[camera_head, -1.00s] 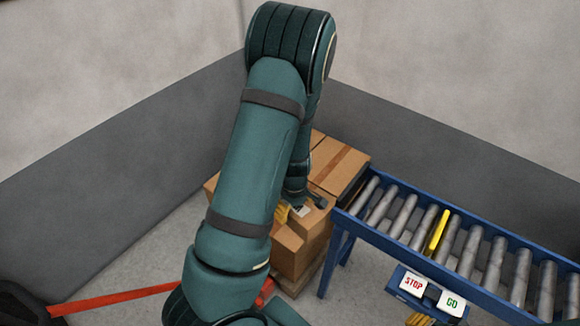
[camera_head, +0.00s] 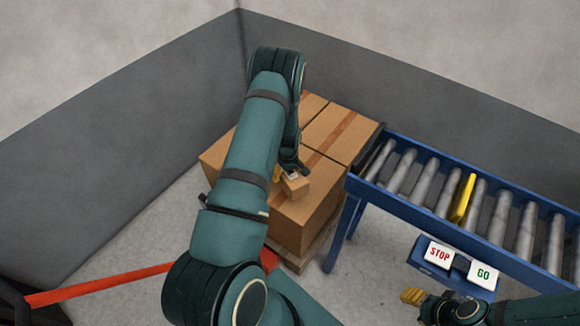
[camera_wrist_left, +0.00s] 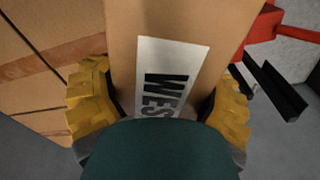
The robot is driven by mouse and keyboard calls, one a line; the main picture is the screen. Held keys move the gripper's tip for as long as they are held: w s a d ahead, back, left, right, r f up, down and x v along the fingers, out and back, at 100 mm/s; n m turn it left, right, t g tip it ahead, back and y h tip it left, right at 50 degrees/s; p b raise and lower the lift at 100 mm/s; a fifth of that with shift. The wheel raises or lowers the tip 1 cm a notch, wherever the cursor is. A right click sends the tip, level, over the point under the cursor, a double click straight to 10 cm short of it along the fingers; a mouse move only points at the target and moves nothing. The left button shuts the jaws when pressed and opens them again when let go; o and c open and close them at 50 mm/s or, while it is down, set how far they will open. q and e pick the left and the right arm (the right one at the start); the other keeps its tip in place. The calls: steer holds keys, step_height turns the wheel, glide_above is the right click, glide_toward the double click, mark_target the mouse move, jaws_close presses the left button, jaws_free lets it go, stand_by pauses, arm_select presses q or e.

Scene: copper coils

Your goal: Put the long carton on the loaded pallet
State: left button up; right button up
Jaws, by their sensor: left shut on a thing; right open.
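The long carton (camera_head: 297,188) is brown cardboard, mostly hidden by my left arm in the head view. In the left wrist view the carton (camera_wrist_left: 180,20) fills the middle, with a white label reading "WES". My left gripper (camera_head: 284,175) is shut on it; yellow fingers press both sides in the wrist view (camera_wrist_left: 158,100). The loaded pallet (camera_head: 297,262) bears large taped cartons (camera_head: 340,130). The held carton appears over their near part; whether it touches them cannot be told. My right gripper (camera_head: 413,297) is open at the bottom right, away from the cartons.
A blue roller conveyor (camera_head: 400,203) with a yellow roller piece (camera_head: 463,198) stands right of the pallet, close to the cartons. A STOP and GO button box (camera_head: 455,265) hangs on its near side. A red bar (camera_head: 100,285) crosses the lower left. Grey walls close the back.

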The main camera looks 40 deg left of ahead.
arm_select(q)
step_height(320, 180, down, 8)
steer(key=shift+r+b, duration=0.15)
steer(key=shift+b, duration=0.7)
steer(key=shift+r, duration=0.1)
steer(key=o, duration=1.2)
steer(key=r+p, duration=0.1)
steer(key=r, duration=0.3)
steer(key=r+p, duration=0.1)
steer(key=r, duration=0.3)
steer(key=r+p, duration=0.1)
steer(key=r, duration=0.3)
steer(key=shift+s+d, duration=0.15)
steer(key=shift+d, duration=0.15)
